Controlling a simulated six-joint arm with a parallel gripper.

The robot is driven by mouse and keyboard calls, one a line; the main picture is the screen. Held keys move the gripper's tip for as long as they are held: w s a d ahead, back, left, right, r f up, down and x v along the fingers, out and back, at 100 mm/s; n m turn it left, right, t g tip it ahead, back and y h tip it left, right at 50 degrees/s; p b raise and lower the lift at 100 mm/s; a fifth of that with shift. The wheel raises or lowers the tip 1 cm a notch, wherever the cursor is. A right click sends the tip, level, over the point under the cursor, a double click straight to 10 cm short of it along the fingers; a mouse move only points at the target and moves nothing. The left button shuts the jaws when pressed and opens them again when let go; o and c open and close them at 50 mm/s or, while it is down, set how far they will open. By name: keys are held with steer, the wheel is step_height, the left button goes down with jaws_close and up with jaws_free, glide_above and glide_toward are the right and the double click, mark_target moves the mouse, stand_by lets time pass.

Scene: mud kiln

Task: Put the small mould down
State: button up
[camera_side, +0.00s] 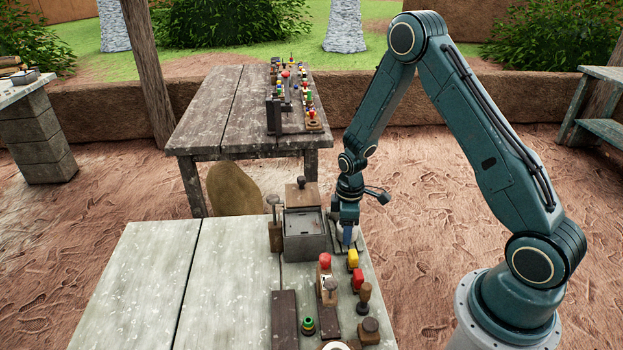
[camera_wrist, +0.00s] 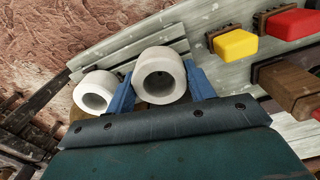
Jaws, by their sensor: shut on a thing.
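My gripper (camera_wrist: 161,88) is shut on a white hollow cylinder, the small mould (camera_wrist: 160,66), with one blue finger on each side of it. A second white hollow cylinder (camera_wrist: 92,88) stands outside the left finger in the wrist view. In the side view my gripper (camera_side: 347,238) points down low over the far right corner of the pale table, at a slatted rack (camera_wrist: 128,45). The arm hides most of the white pieces there, and I cannot tell whether the held mould touches the rack.
A grey box (camera_side: 304,238) stands close left of my gripper. A yellow-topped stamp (camera_side: 353,258) and a red-topped stamp (camera_side: 357,280) stand just in front. More stamps and a dark board (camera_side: 285,320) lie nearer. The left of the pale table (camera_side: 200,290) is clear.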

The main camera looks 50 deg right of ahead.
steer(key=shift+f, duration=0.45)
steer(key=shift+f, duration=0.2)
steer(key=o, duration=1.1)
steer(key=shift+o, duration=0.2)
steer(key=shift+r, duration=0.1)
step_height(320, 180, up, 12)
steer(key=shift+r, duration=0.1)
